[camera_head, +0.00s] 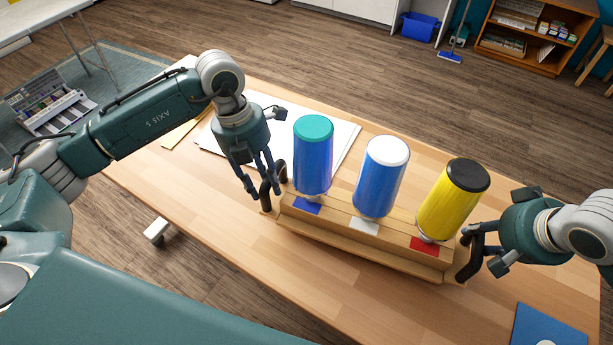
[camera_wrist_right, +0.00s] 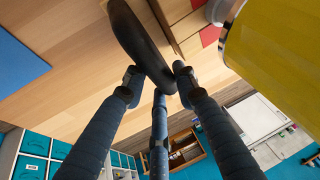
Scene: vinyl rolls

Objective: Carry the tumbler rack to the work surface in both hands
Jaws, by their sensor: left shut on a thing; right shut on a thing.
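The tumbler rack (camera_head: 365,243) is a long wooden block with a dark handle at each end, at the middle of the table in the head view. It bears a blue tumbler with a teal top (camera_head: 313,160), a blue tumbler with a white top (camera_head: 380,180) and a yellow tumbler with a black top (camera_head: 453,202). Blue, white and red patches lie in front of them. My left gripper (camera_head: 262,190) is shut on the left handle (camera_head: 268,192). My right gripper (camera_head: 482,255) is shut on the right handle, which shows dark between the fingers in the wrist view (camera_wrist_right: 140,40). I cannot tell whether the rack touches the table.
The wooden table (camera_head: 230,265) has free room in front of the rack. White paper (camera_head: 345,135) lies behind its left part. A blue sheet (camera_head: 548,328) lies at the front right. A shelf (camera_head: 540,40) and a blue bin (camera_head: 418,27) stand far behind.

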